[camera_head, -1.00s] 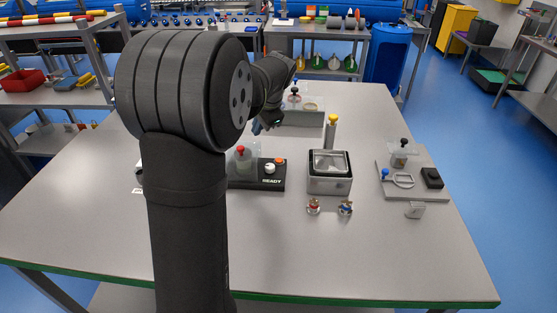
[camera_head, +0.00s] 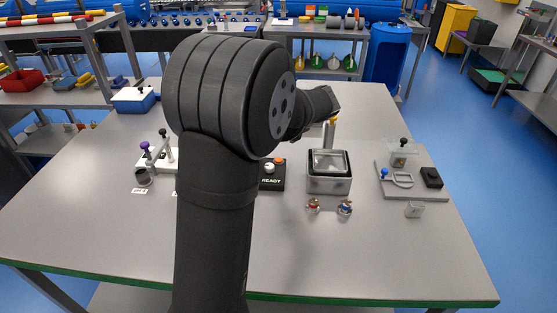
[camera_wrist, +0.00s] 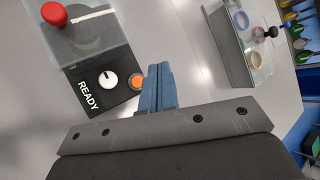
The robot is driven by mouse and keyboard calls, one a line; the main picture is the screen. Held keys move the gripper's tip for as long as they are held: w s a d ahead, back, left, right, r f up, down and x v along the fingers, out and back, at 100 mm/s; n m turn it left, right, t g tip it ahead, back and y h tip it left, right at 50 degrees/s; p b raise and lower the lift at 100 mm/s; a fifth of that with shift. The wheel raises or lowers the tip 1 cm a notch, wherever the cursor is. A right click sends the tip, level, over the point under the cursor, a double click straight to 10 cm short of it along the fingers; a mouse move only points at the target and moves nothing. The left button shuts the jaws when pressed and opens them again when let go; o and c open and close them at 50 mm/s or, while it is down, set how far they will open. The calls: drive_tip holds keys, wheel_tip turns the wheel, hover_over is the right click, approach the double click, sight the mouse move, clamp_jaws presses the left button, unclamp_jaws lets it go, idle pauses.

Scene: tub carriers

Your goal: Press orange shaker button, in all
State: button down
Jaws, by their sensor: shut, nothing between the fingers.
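The shaker's black panel (camera_head: 271,182) marked READY sits mid-table, partly hidden by my arm. It carries a white knob (camera_head: 270,168) and an orange button (camera_head: 279,159). In the wrist view the panel (camera_wrist: 99,95) fills the left side, with a clear tub and red knob (camera_wrist: 54,13) beyond it. The orange button (camera_wrist: 137,82) lies just left of my gripper's blue fingers (camera_wrist: 157,68). The fingers are shut and empty; contact with the button cannot be told. The head view does not show the fingers.
A metal box with an open top (camera_head: 329,186) stands right of the panel, with two small knobbed parts (camera_head: 314,207) before it. A grey board (camera_head: 425,190) with a handle and black block is farther right. A purple-knobbed fixture (camera_head: 157,155) stands left. The front table is clear.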

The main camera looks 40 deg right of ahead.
sight(281, 161)
drive_tip(key=shift+f, duration=4.35)
drive_tip(key=shift+f, duration=0.1)
drive_tip(key=shift+f, duration=0.3)
drive_tip(key=shift+f, duration=0.45)
drive_tip(key=shift+r, duration=0.9)
drive_tip(key=shift+r, duration=2.5)
